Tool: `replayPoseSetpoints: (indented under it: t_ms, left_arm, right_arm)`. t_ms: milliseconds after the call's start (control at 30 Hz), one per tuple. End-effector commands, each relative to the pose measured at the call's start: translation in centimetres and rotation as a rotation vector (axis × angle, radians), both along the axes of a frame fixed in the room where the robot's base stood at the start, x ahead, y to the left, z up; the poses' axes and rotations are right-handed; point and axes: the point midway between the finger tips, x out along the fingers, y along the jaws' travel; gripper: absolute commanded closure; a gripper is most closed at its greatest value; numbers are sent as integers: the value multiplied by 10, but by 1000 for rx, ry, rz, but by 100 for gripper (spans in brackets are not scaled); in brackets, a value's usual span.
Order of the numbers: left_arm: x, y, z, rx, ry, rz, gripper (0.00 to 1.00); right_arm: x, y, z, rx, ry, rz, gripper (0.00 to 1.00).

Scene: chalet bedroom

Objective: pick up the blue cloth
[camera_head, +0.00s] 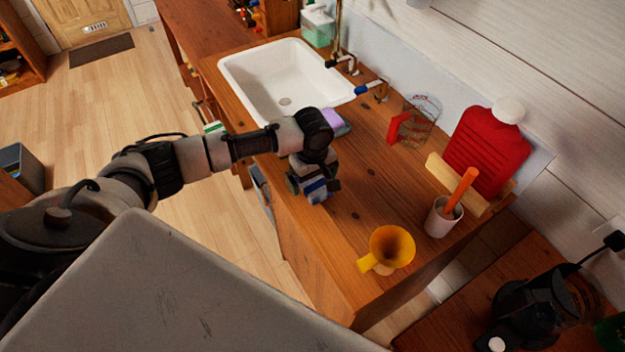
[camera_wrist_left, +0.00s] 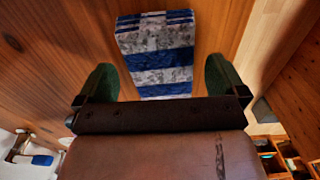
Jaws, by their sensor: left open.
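The blue cloth (camera_head: 318,190) has blue and grey-white stripes and is on the wooden counter near its front edge, partly hidden by my left gripper in the head view. In the left wrist view the cloth (camera_wrist_left: 155,58) shows as a folded, striped block just ahead of the gripper. My left gripper (camera_head: 308,184) points down right at the cloth. Its dark green fingers (camera_wrist_left: 161,82) are wide apart, with the near end of the cloth showing between them. I cannot tell whether either finger touches it. My right gripper is not in view.
The wooden counter (camera_head: 345,218) also holds a white sink (camera_head: 285,85), a purple sponge-like item (camera_head: 334,121), a yellow funnel (camera_head: 388,247), a white cup (camera_head: 443,218) with an orange handle, a clear jug (camera_head: 421,119) and a red hot-water bottle (camera_head: 487,152). Bare wood lies right of the cloth.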

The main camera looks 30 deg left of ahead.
Motion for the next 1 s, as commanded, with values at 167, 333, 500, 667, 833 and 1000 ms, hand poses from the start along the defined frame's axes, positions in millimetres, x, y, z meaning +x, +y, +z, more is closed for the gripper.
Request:
replayPoseSetpoints:
  t_ms: [167, 333, 500, 667, 833, 1000]
  left_arm:
    - [0, 0, -5, 0, 0, -1, 0]
    - [0, 0, -5, -1, -1, -1, 9]
    - [0, 0, -4, -1, -1, -1, 35]
    - [0, 0, -4, -1, -1, -1, 53]
    - [0, 0, -4, -1, -1, 0, 53]
    - [1, 0, 3, -2, -3, -1, 53]
  right_arm:
    - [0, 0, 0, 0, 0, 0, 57]
    - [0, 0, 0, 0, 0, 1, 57]
    - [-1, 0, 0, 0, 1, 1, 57]
    - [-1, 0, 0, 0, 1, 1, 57]
    - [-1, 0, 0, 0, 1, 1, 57]
    - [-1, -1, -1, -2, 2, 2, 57]
